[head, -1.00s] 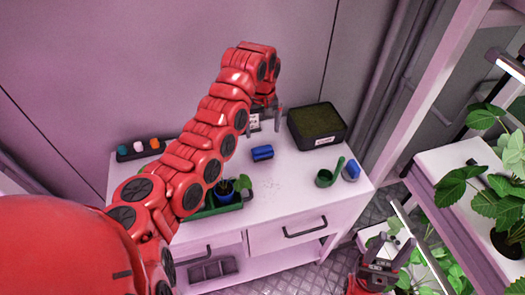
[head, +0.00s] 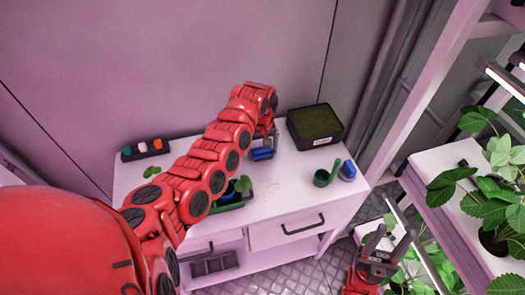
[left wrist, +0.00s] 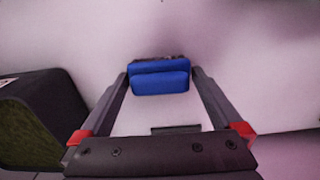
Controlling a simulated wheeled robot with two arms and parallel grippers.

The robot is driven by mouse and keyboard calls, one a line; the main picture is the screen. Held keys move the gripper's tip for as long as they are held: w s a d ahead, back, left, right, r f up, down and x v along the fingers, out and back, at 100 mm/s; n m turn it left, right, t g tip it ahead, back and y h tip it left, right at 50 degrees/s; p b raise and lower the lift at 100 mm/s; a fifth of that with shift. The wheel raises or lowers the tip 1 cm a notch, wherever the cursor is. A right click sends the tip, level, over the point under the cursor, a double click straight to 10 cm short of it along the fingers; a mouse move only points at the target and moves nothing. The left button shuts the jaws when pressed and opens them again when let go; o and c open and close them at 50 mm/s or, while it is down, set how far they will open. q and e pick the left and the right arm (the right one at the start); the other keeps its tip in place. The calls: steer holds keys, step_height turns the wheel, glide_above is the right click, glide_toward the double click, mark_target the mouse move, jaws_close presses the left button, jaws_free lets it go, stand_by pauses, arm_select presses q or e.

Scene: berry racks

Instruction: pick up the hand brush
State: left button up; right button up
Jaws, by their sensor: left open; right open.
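The hand brush, a small blue block with a dark strip along its far edge, lies on the white cabinet top (head: 285,185). The brush (head: 262,154) is partly covered by my left gripper (head: 265,142) in the head view. In the left wrist view the brush (left wrist: 160,82) sits between the tips of my left gripper's open fingers (left wrist: 161,73). I cannot tell whether the fingers touch it. My right gripper (head: 390,238) is open and empty, low in front of the cabinet's right side.
A dark soil-filled tray (head: 315,142) stands just right of the brush. A green cup-like item (head: 322,178) and a blue item (head: 347,171) are near the right edge. Plant shelves (head: 440,165) stand at the right.

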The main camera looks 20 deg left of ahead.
mark_target(262, 148)
arm_select(q)
steer(key=c, duration=1.1)
steer(key=shift+r+b, duration=0.5)
steer(key=shift+r, duration=0.3)
step_height(262, 148, up, 7)
steer(key=shift+r+b, duration=0.2)
steer(key=shift+b, duration=0.85)
steer(key=shift+r, duration=0.6)
